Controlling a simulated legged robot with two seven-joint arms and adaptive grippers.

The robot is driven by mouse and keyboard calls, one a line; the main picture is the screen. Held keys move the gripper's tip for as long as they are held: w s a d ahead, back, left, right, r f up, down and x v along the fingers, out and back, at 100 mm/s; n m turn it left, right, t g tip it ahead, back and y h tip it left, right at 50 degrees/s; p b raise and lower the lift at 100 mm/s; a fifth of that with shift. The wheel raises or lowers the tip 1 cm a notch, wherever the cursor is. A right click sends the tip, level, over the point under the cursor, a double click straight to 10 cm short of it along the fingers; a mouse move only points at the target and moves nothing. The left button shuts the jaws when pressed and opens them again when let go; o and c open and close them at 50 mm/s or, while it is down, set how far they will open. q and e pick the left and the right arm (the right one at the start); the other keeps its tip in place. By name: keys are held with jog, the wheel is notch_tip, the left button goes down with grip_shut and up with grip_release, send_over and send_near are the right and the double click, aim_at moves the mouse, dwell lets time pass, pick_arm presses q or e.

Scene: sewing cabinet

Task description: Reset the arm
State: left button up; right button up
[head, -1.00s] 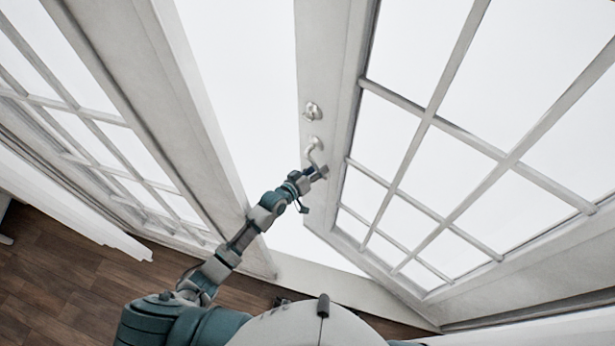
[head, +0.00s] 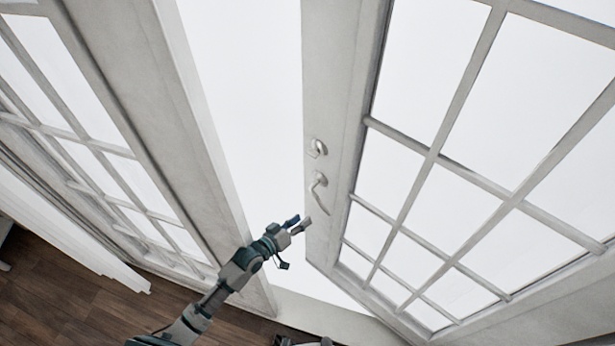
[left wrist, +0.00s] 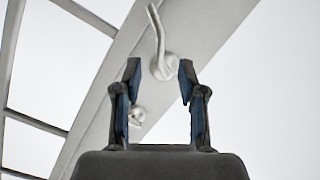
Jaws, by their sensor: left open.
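My left gripper (head: 300,223) is open and empty in the head view, below and left of the door handle (head: 319,192). A gap shows between it and the handle. In the left wrist view the two fingers of my left gripper (left wrist: 159,85) stand apart, with the handle (left wrist: 160,62) beyond and between their tips. The handle is a silver lever on the white stile of the right glass door (head: 330,110).
The right door stands ajar, with a bright white opening (head: 245,110) beside it. A lock knob (head: 317,148) sits above the lever. Another paned white door or window (head: 110,110) is at the left. Dark wood floor (head: 60,290) shows at lower left.

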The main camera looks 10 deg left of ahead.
pick_arm(q)
jog(key=shift+a, duration=0.1)
jog(key=s+a+f+m+g+y, duration=0.1)
jog(key=s+f+m+g+y, duration=0.3)
jog(key=s, duration=0.9)
jog(key=s+a+f+n+g+y, duration=0.1)
jog(key=s+a+f+g+y, duration=0.2)
jog(key=s, duration=0.5)
jog(key=s+a+f+n+g+y, duration=0.1)
jog(key=s+a+g, duration=0.2)
jog(key=s+a, duration=0.3)
notch_tip(320, 180, down, 25)
jog(key=s+d, duration=0.2)
jog(key=s, duration=0.1)
jog(key=s+a+f+g, duration=0.1)
jog(key=s+f, duration=0.7)
jog(key=s+a+f, duration=0.2)
jog(key=s+f, duration=0.6)
jog(key=shift+s+a+f+m+g, duration=0.25)
jog(key=shift+s+m+g, duration=0.05)
jog(key=shift+m+g, duration=0.1)
